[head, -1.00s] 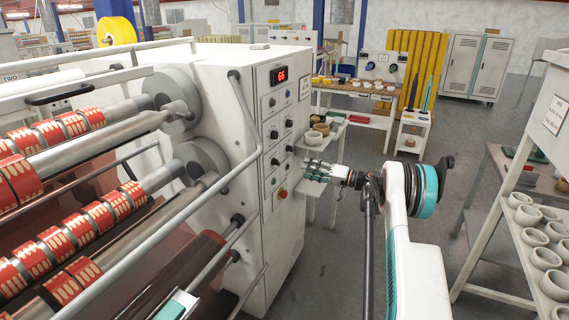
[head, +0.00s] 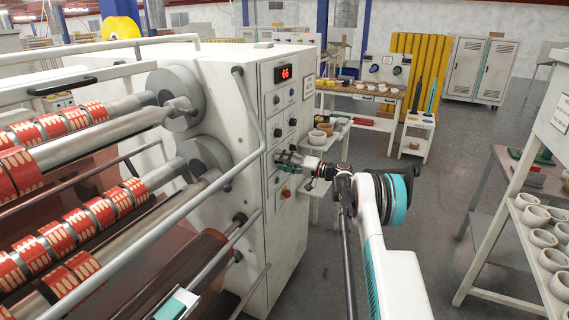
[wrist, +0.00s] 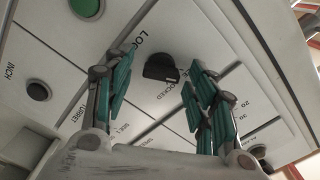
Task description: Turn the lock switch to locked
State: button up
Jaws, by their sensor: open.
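The lock switch (wrist: 161,68) is a small black knob on the pale panel in the wrist view. Partly covered lettering beside it reads "LOC" and "OCKED". My gripper (wrist: 160,74) is open, with one teal finger on each side of the switch in the picture. Contact with the switch cannot be made out. In the head view my gripper (head: 284,159) is at the lower part of the control panel (head: 288,105), above the red button (head: 286,193). It hides the switch there.
In the wrist view a green button (wrist: 86,6) and a black button marked INCH (wrist: 38,90) lie left, and a dial (wrist: 258,152) lies lower right. In the head view a bent rail (head: 250,118) runs left of the panel, and a shelf with bowls (head: 542,238) stands right.

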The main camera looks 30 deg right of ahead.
jog(key=shift+c, duration=0.3)
jog(key=c, duration=1)
jog(key=m, duration=0.3)
jog(key=m+b, duration=0.1)
jog(key=m, duration=0.1)
jog(key=shift+f+m+b, duration=0.2)
jog(key=shift+m+b, duration=0.1)
jog(key=shift+m, duration=0.1)
jog(key=m+b, duration=0.1)
jog(key=m, duration=0.5)
jog(key=o, duration=1.1)
jog(key=shift+c, duration=0.2)
